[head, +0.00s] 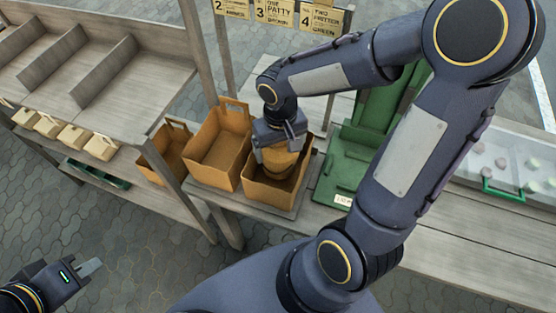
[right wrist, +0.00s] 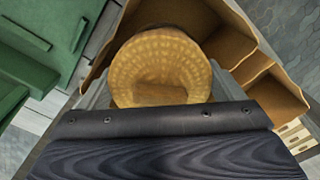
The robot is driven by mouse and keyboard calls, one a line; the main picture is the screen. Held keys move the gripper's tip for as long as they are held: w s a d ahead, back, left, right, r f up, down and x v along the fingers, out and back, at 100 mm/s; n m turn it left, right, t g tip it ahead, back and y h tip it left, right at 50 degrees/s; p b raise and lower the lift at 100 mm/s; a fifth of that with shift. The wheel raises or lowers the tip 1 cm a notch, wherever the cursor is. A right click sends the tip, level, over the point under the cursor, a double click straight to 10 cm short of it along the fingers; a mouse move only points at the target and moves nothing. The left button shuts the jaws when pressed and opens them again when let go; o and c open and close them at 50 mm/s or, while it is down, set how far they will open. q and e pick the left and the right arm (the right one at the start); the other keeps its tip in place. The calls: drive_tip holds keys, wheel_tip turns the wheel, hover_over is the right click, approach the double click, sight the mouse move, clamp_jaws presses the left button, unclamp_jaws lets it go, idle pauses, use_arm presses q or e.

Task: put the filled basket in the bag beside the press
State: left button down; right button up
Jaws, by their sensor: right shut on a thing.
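My right gripper (head: 279,142) is shut on a round tan woven basket (head: 277,161) at the mouth of an open brown bag (head: 262,190), the nearest bag to the green press (head: 346,170). In the right wrist view the basket (right wrist: 160,55) sits upright-looking within the bag's walls (right wrist: 205,18), with a brown patch inside; whether it touches the bag floor is hidden. The press (right wrist: 40,40) is at the left there. My left gripper (head: 88,268) is at the lower left over the floor, away from everything; its jaw gap is not clear.
Two more open brown bags, a middle one (head: 217,150) and a left one (head: 168,152), stand left of it. A wooden rack (head: 100,75) with several small tan boxes (head: 75,136) is at the left. A clear bin (head: 510,165) is at the right. Numbered signs (head: 275,14) hang behind.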

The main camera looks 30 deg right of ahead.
drive_tip(key=shift+f, duration=2.65)
drive_tip(key=shift+b, duration=0.3)
drive_tip(key=shift+f, duration=0.2)
drive_tip(key=o, duration=1.3)
drive_tip(key=shift+r, duration=0.1)
